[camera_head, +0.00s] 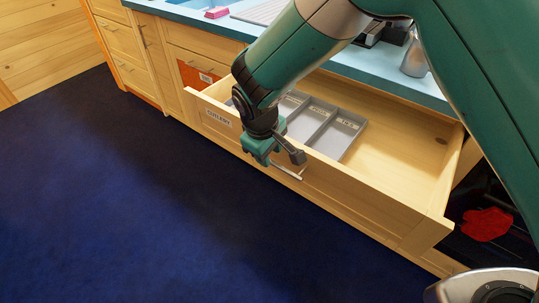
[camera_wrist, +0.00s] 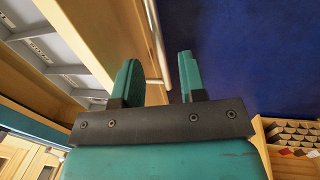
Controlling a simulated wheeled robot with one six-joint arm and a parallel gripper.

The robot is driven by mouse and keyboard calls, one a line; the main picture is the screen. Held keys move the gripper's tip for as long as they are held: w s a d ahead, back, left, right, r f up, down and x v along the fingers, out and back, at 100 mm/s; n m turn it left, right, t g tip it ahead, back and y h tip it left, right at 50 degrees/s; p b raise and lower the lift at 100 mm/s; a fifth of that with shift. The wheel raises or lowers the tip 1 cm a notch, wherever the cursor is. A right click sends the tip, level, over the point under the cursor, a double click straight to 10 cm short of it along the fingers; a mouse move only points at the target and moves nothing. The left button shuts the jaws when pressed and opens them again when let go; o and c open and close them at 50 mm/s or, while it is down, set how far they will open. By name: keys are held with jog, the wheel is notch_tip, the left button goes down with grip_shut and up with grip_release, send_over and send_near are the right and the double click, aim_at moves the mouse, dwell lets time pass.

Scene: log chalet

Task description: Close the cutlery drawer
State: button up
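The cutlery drawer (camera_head: 375,190) is pulled far out of the wooden counter, with a label reading "CUTLERY" on its front. A grey divided tray (camera_head: 340,138) lies inside it. Its bar handle (camera_head: 288,173) runs along the front and also shows in the wrist view (camera_wrist: 158,45). My gripper (camera_head: 262,150) is down at the drawer's front, beside the handle. In the wrist view my gripper (camera_wrist: 158,78) is open, with the handle bar in line with the gap between its fingers. I cannot tell whether either finger touches it. My arm hides part of the drawer and tray.
A blue counter top (camera_head: 400,82) is above the drawer. Other wooden drawers and cupboards (camera_head: 130,55) stand left, shut. A red object (camera_head: 485,223) lies in a dark opening at right. The dark blue floor (camera_head: 130,200) in front is clear.

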jog(key=shift+w+d+f, duration=0.1)
jog(key=shift+w+f, duration=0.05)
jog(key=shift+f, duration=0.9)
grip_shut()
